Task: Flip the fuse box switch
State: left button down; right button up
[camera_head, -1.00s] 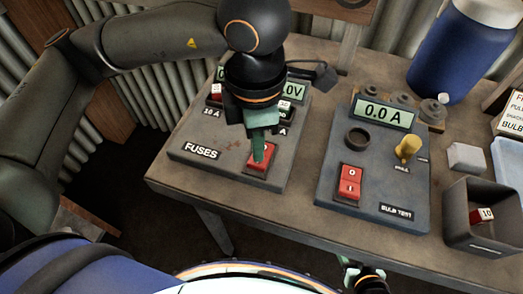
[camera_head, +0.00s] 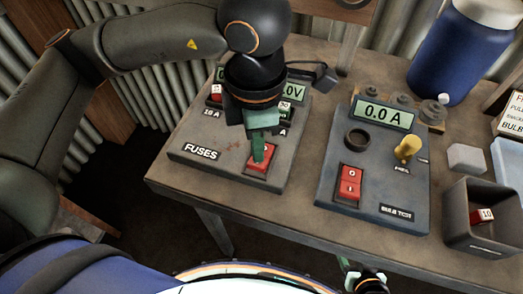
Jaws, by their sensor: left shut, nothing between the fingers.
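The fuse box (camera_head: 215,163), a grey sloped box labelled FUSES, stands on the left of the workbench. Its red rocker switch (camera_head: 262,160) is at its front right. My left gripper (camera_head: 258,160) is shut and empty, pointing down, with its green fingertips at the switch and covering part of it. I cannot tell whether they press on it. My arm hides the middle of the box and much of its display. My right gripper (camera_head: 349,268) shows only partly at the bottom edge, and its jaws cannot be made out.
To the right stands the bulb test box (camera_head: 330,190) with a 0.0 A display, a yellow knob and its own red switch (camera_head: 350,185). A dark bin (camera_head: 462,229) holds a red fuse marked 10. A blue jug (camera_head: 459,55) stands behind. Bare bench lies between the boxes.

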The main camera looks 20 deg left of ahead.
pick_arm(q)
jog(key=shift+f+b, duration=1.05)
jog(key=shift+b, duration=0.1)
dwell(1.0)
jog(key=shift+r+p, duration=2)
jog(key=shift+r, duration=1.55)
